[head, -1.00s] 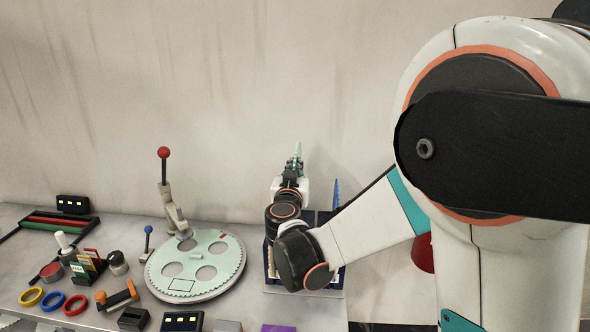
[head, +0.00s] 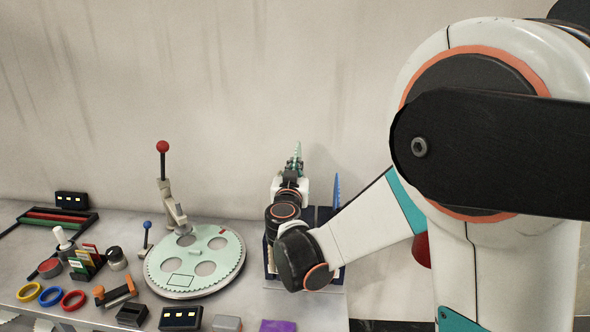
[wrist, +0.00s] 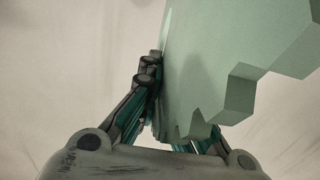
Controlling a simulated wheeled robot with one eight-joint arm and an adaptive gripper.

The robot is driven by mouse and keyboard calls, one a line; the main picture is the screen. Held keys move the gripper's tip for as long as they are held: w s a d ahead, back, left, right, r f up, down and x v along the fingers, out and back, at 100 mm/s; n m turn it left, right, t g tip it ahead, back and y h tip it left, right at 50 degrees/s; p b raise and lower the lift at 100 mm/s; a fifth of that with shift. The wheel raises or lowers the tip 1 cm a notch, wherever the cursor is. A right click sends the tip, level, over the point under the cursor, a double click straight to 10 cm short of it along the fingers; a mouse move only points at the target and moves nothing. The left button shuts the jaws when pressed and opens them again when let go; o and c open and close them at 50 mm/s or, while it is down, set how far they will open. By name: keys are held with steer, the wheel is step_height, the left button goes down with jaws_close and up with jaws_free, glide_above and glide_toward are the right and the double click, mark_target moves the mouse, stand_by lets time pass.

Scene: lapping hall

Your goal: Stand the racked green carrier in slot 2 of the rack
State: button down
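The green carrier (wrist: 225,70) is a pale green toothed plate. It fills the upper right of the wrist view and runs down between the fingers of my gripper (wrist: 168,100). My gripper is shut on its toothed edge; the right finger is largely hidden behind the plate. In the head view my gripper (head: 293,168) points up, with the carrier (head: 297,151) standing edge-on above it. The dark blue rack (head: 271,262) is below and behind my arm, which hides most of it, so its slots cannot be made out. A blue carrier (head: 337,189) stands upright at its right side.
Left of the rack lies a round pale green toothed plate (head: 205,252) with holes, beside a red-knobbed lever (head: 163,148). Coloured rings (head: 50,296), small boxes and a purple block (head: 277,326) crowd the front left. The wall is close behind.

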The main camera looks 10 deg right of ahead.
steer(key=shift+f+b, duration=4.05)
steer(key=shift+f, duration=0.9)
steer(key=c, duration=1.7)
jaws_free()
steer(key=shift+s, duration=0.1)
steer(key=v, duration=1.2)
